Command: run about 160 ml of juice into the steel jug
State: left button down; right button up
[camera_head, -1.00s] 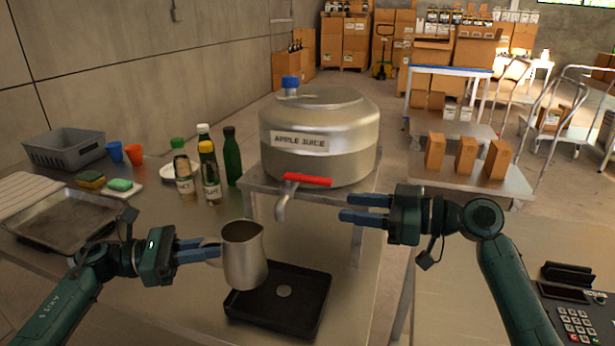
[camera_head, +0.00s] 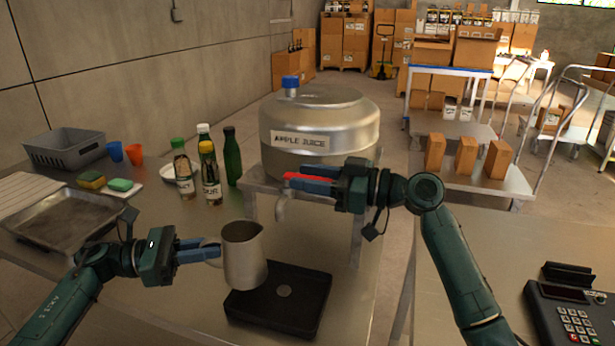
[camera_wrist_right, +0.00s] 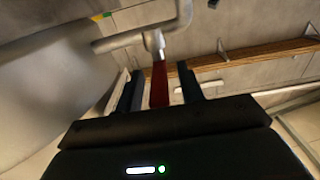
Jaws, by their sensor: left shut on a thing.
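The steel jug (camera_head: 245,258) is upright, its handle in my left gripper (camera_head: 214,252), which is shut on it. The jug is over the left part of the black drip tray (camera_head: 305,313), its mouth below and left of the tap spout (camera_head: 281,210). The steel drum labelled "APPLE JUICE" (camera_head: 340,132) stands on a raised stand. Its red tap lever (camera_head: 296,177) also shows in the right wrist view (camera_wrist_right: 159,82), between the fingers of my right gripper (camera_wrist_right: 160,88), with gaps on both sides. That gripper is open. No juice stream shows; the jug's inside cannot be made out.
Several bottles (camera_head: 209,172) stand left of the drum stand (camera_head: 262,186). A metal tray (camera_head: 62,218), sponges (camera_head: 119,185), cups and a grey crate (camera_head: 64,150) are further left. A card terminal (camera_head: 572,318) sits on the right table.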

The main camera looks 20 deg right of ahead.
jog(key=shift+w+a, duration=0.2)
jog(key=shift+a, duration=0.1)
jog(key=shift+c, duration=0.4)
grip_shut()
